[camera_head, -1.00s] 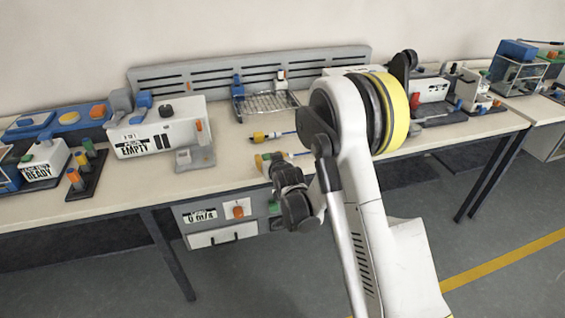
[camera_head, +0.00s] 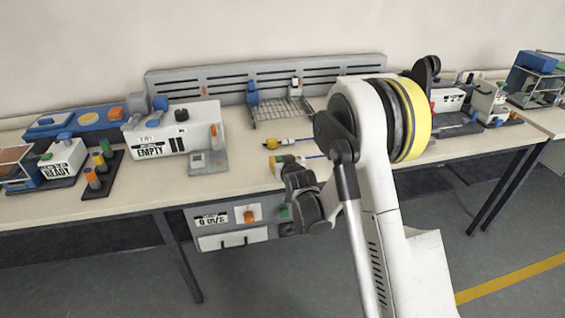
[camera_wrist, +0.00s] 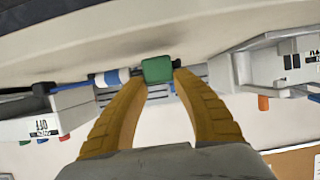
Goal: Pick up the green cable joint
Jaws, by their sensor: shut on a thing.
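The green cable joint (camera_wrist: 157,69) sits between the tips of my gripper (camera_wrist: 158,76) in the wrist view. My yellow-orange fingers are shut on its sides. A white-and-blue connector (camera_wrist: 108,77) and a blue cable (camera_wrist: 45,88) run from it to the left. In the head view my gripper (camera_head: 279,167) is at the front part of the table, and my dark wrist partly hides the joint. I cannot tell there whether the joint touches the table. A second, yellow cable joint (camera_head: 272,142) with a blue cable lies just behind it.
A grey-white machine marked EMPTY (camera_head: 150,139) stands to the left, with a small grey block (camera_head: 208,162) beside it. A wire rack (camera_head: 282,108) is behind. A dark stand with coloured pegs (camera_head: 96,185) is farther left. The tabletop (camera_head: 238,165) between is clear.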

